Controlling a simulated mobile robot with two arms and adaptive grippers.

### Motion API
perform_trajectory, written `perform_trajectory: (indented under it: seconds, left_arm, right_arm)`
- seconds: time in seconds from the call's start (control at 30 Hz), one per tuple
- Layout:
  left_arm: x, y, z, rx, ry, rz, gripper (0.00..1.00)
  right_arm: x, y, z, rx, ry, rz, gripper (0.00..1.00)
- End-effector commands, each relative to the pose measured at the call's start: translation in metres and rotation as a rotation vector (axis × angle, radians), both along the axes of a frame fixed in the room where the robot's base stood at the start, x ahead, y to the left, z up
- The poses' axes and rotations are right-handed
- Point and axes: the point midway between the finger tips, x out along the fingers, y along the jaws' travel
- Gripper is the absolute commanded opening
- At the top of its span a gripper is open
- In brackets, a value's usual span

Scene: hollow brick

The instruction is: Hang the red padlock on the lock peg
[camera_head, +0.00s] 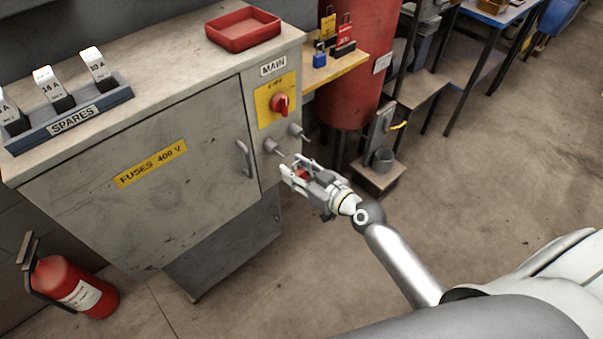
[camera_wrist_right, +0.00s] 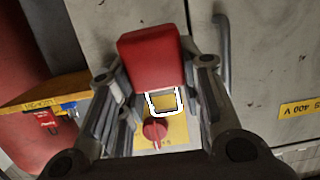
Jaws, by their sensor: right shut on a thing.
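My right gripper (camera_head: 294,172) is shut on the red padlock (camera_head: 302,174), which shows only in part between the fingers in the head view. In the wrist view the red padlock body (camera_wrist_right: 152,58) sits between the fingers of my right gripper (camera_wrist_right: 160,75). Its pale shackle (camera_wrist_right: 164,103) points toward the cabinet's yellow switch plate. Two grey pegs, a left one (camera_head: 272,146) and a right one (camera_head: 297,131), stick out below the switch plate. The gripper is just below and in front of them. I cannot tell which is the lock peg. My left gripper is not in view.
The red rotary switch (camera_head: 281,104) juts from the panel above the pegs. A door handle (camera_head: 245,158) is left of them. A red tray (camera_head: 243,29) stands on the cabinet. A blue padlock (camera_head: 319,57) is on the wooden shelf (camera_head: 341,74) behind.

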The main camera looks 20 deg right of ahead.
Motion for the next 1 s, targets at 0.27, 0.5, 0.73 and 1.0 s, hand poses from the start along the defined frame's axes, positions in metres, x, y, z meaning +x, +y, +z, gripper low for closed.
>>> perform_trajectory:
  seconds: [0.27,0.5,0.73,1.0]
  left_arm:
    - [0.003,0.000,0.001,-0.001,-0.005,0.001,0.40]
    - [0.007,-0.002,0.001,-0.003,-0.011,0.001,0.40]
    - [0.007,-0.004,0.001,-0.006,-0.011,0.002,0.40]
    - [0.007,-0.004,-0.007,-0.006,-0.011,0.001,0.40]
  right_arm:
    - [0.017,0.006,-0.001,0.002,0.000,0.000,0.09]
    - [0.030,0.011,-0.002,0.002,-0.001,-0.001,0.09]
    - [0.043,0.016,-0.003,0.002,0.000,0.001,0.09]
    - [0.055,0.020,-0.010,-0.001,-0.002,0.001,0.09]
